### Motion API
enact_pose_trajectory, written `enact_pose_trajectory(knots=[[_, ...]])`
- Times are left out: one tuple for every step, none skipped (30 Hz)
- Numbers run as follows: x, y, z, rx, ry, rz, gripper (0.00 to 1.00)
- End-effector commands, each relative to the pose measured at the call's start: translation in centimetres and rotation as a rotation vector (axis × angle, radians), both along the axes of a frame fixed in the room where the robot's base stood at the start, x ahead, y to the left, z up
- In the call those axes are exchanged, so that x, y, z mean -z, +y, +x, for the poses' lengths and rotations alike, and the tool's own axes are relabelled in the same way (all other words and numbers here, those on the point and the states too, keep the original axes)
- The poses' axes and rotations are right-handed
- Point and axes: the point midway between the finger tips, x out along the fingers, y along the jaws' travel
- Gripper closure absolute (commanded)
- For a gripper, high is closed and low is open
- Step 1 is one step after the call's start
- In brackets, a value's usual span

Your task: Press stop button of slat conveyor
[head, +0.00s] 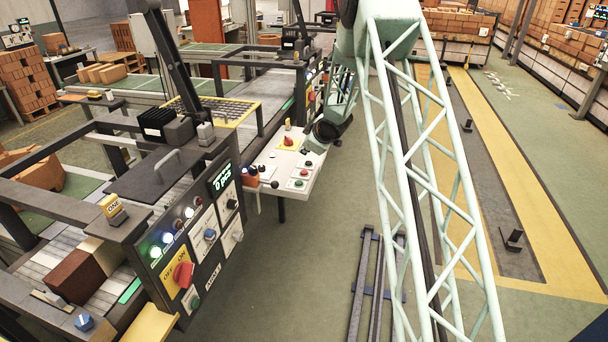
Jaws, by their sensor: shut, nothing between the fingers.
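The slat conveyor (38,262) is at the lower left, with a dark red block (76,277) and a tan block on its grey slats. Its dark control panel (202,235) has a lit green display, lit lamps, a large red switch (183,275) on a yellow plate and a green button (194,302). A white console (270,169) beyond it carries a red mushroom button (288,141) on yellow and smaller red and green buttons. I cannot read which is the stop button. My gripper (313,147), small and partly unclear, is shut and empty at that console's far right edge.
A yellow grid (213,111) and dark frame bars stand behind the panel. A joystick (268,183) rises from the console's near edge. Dark rails (367,290) lie on the floor. Green floor between console and rails is clear. Brick stacks (26,83) stand far back.

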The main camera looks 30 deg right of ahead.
Motion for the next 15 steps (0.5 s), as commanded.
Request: enact_pose_trajectory(knots=[[0.5,0.0,0.0,0.0,0.0,0.0,1.0],[0.7,0.0,0.0,0.0,0.0,0.0,1.0],[1.0,0.0,0.0,0.0,0.0,0.0,1.0],[1.2,0.0,0.0,0.0,0.0,0.0,1.0],[1.4,0.0,0.0,0.0,0.0,0.0,1.0],[1.6,0.0,0.0,0.0,0.0,0.0,1.0],[1.8,0.0,0.0,0.0,0.0,0.0,1.0],[2.0,0.0,0.0,0.0,0.0,0.0,1.0],[2.2,0.0,0.0,0.0,0.0,0.0,1.0],[2.4,0.0,0.0,0.0,0.0,0.0,1.0],[2.6,0.0,0.0,0.0,0.0,0.0,1.0],[2.8,0.0,0.0,0.0,0.0,0.0,1.0],[3.0,0.0,0.0,0.0,0.0,0.0,1.0],[3.2,0.0,0.0,0.0,0.0,0.0,1.0],[3.5,0.0,0.0,0.0,0.0,0.0,1.0]])
